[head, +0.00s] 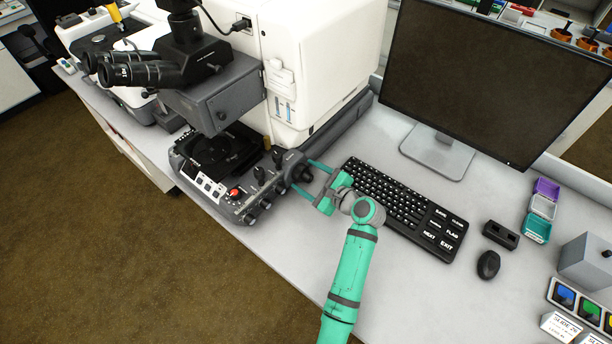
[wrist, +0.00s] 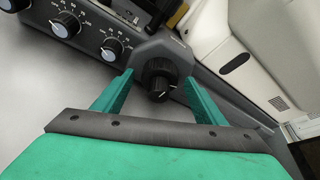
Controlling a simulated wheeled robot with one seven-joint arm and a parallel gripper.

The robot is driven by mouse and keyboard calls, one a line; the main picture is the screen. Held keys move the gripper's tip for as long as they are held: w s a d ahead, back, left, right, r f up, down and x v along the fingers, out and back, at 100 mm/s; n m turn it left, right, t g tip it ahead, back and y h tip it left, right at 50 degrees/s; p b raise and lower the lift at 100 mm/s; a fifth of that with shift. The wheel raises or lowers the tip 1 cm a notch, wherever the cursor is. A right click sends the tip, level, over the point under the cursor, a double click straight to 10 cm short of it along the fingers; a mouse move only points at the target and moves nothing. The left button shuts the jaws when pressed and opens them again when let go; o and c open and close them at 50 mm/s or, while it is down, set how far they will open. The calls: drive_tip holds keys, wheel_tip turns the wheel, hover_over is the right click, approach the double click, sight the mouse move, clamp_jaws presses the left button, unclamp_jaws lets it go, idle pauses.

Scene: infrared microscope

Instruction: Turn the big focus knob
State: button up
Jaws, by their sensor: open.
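The big focus knob (wrist: 159,80) is a black ribbed knob on the grey end of the microscope's control panel. In the head view it shows at the panel's right end (head: 304,174). My green gripper (head: 307,179) reaches toward it from the right, over the desk. In the wrist view the two green fingers (wrist: 158,98) are spread wide, one on each side of the knob. The knob lies between the fingertips with gaps visible on both sides. I cannot tell whether either finger touches it.
Smaller dials (wrist: 112,48) sit beside the knob on the panel, with a red button (head: 235,193) farther along. The white microscope body (head: 320,60) rises behind. A black keyboard (head: 400,205) lies close under my wrist. The desk in front (head: 290,245) is clear.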

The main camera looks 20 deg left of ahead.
drive_tip(key=shift+w+a+f, duration=0.15)
drive_tip(key=shift+w+a, duration=0.05)
drive_tip(key=shift+a, duration=0.1)
drive_tip(key=shift+c, duration=0.6)
drive_tip(key=c, duration=0.9)
drive_tip(key=shift+d, duration=0.1)
drive_tip(key=shift+s, duration=0.1)
drive_tip(key=shift+s+f+n+t, duration=0.15)
drive_tip(key=shift+n+t, duration=0.45)
drive_tip(key=shift+n, duration=0.4)
drive_tip(key=n+t, duration=0.2)
drive_tip(key=n, duration=0.2)
drive_tip(key=shift+f, duration=0.15)
drive_tip(key=shift+n+y, duration=0.3)
